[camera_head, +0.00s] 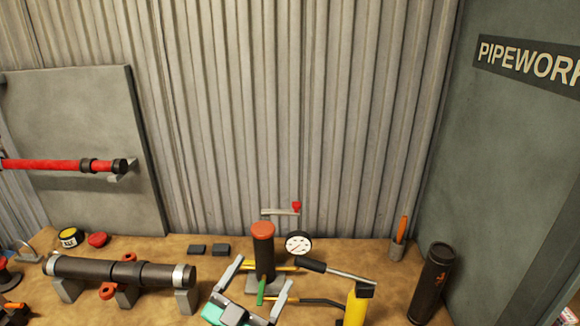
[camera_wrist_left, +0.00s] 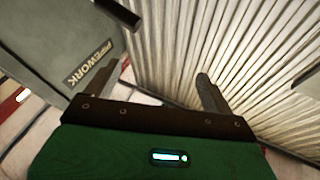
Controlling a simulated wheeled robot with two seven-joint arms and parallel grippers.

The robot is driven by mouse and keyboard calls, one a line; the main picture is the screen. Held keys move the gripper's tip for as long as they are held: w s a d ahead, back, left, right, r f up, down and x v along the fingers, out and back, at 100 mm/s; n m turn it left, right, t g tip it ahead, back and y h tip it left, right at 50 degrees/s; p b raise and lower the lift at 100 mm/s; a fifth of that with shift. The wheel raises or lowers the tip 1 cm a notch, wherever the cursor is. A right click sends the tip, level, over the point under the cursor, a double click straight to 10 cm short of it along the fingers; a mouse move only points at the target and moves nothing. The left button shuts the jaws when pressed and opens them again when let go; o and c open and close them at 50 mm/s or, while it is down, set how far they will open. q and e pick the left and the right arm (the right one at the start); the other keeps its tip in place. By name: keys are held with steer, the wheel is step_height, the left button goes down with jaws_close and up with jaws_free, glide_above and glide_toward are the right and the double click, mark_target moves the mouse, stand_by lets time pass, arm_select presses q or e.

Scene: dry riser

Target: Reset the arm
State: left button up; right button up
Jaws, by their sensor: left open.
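My left gripper (camera_head: 265,270) is at the bottom middle of the head view, with a green body and grey fingers spread apart. It is open and nothing shows between its fingers in the left wrist view (camera_wrist_left: 153,82), where they point at the corrugated wall. In the head view its fingertips overlap the area of a dark upright cylinder with a red cap (camera_head: 262,240); I cannot tell whether they touch. My right gripper is not in view.
On the bench (camera_head: 200,258) are a dark pipe on supports (camera_head: 120,272), a pressure gauge (camera_head: 298,243), a yellow tool (camera_head: 355,308), a black cylinder (camera_head: 433,283) and a cup with an orange item (camera_head: 397,250). The corrugated wall (camera_head: 300,110) stands behind; a PIPEWORK sign (camera_head: 530,65) is at right.

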arm_select(q)
steer(key=s+a+f+n+g+y, duration=0.2)
steer(key=a+f+n+g+y, duration=0.1)
steer(key=a+f+n+y, duration=0.25)
steer(key=s+a+f+n+g+y, duration=0.2)
steer(key=a+f+y, duration=0.3)
steer(key=a+f, duration=0.25)
steer(key=s+a+f+m+g, duration=0.1)
steer(key=s+a+f+g, duration=0.1)
steer(key=s+f+g, duration=0.55)
steer(key=s+a+f+m+g, duration=0.1)
steer(key=s+a+f+g, duration=0.3)
steer(key=s, duration=0.7)
step_height(320, 180, down, 33)
steer(key=s+d, duration=0.1)
steer(key=d, duration=0.1)
steer(key=s+a+f+g, duration=0.1)
steer(key=s+a+f, duration=0.2)
steer(key=s+f, duration=1.5)
steer(key=shift+s+a+f+g, duration=0.2)
steer(key=shift+s+f+g, duration=0.1)
steer(key=shift+s+g, duration=0.1)
